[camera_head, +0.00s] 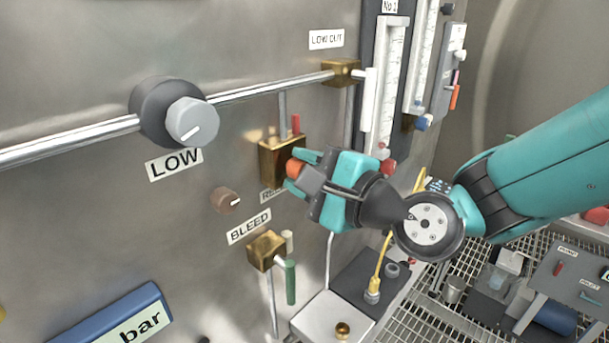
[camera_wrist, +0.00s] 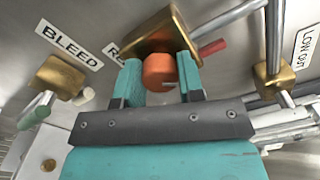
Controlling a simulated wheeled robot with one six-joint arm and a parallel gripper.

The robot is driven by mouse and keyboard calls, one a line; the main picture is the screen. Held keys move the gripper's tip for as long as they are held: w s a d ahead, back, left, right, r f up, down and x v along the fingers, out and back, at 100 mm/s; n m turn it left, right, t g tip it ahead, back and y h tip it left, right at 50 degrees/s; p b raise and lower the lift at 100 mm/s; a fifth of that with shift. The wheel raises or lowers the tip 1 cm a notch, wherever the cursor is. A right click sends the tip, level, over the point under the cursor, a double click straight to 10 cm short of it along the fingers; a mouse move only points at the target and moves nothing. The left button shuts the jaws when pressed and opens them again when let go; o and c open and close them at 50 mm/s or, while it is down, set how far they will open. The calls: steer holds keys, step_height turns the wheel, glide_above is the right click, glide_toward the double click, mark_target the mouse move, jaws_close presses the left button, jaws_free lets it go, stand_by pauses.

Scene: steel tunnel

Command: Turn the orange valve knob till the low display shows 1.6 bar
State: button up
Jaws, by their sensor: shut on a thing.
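The orange valve knob (camera_head: 294,169) sticks out from a brass valve block (camera_head: 272,163) on the steel panel. My gripper (camera_head: 297,171) has its teal fingers on both sides of the knob and is shut on it. In the wrist view the knob (camera_wrist: 160,71) sits between the two fingers, in front of the brass block (camera_wrist: 166,35). The display marked "bar" (camera_head: 128,318) is at the lower left of the head view. Only its blue edge and unit label show, and no reading can be seen.
A grey LOW dial (camera_head: 192,121) is at the left on the panel. A BLEED valve (camera_head: 266,250) with a green lever is below the knob, and a red lever (camera_wrist: 212,48) is beside its block. Flow tubes (camera_head: 384,85) stand close at the right. A yellow cable (camera_head: 380,262) runs below my gripper.

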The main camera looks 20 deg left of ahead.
stand_by(0.5)
steer(key=o, duration=0.9)
steer(key=shift+b+v, duration=5.2)
steer(key=shift+v, duration=3.5)
